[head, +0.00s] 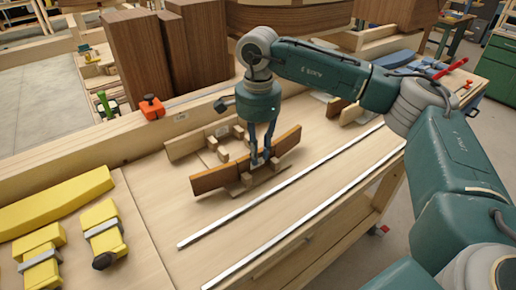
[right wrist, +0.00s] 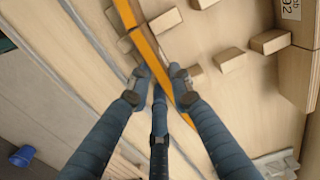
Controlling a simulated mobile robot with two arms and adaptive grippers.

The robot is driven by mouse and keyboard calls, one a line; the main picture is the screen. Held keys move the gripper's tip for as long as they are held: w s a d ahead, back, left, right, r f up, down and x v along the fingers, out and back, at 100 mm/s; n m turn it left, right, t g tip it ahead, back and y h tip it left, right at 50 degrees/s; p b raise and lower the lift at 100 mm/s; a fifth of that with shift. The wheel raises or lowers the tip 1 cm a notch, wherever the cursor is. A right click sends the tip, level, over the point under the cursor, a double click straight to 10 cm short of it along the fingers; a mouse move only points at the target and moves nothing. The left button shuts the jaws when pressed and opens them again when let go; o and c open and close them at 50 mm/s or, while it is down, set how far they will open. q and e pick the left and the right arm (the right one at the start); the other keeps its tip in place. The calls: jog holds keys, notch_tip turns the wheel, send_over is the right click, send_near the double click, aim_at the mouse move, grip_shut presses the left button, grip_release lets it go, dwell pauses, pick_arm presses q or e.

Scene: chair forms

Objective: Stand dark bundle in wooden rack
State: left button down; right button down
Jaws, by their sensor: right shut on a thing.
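The dark bundle (head: 212,179) is a long, thin brown strip standing on its long edge among small pale blocks of the wooden rack (head: 233,188). My right gripper (head: 261,160) points down and is shut on the bundle near its middle. In the right wrist view, the bundle (right wrist: 152,46) shows as an orange-brown edge running between the fingers (right wrist: 160,76). Rack blocks (right wrist: 229,59) lie beside it. I cannot tell whether its lower edge is fully seated. My left gripper is not in view.
Two long metal rails (head: 240,210) cross the bench in front of the rack. Yellow clamps (head: 103,232) and a yellow curved piece (head: 56,203) lie at left. Large brown blocks (head: 138,60) and an orange tool (head: 152,107) are behind. Bare bench lies left of the rack.

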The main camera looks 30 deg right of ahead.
jog(key=shift+f, duration=0.35)
dwell(0.5)
jog(key=c, duration=1.5)
grip_release()
notch_tip(320, 180, up, 12)
jog(key=shift+r, duration=0.1)
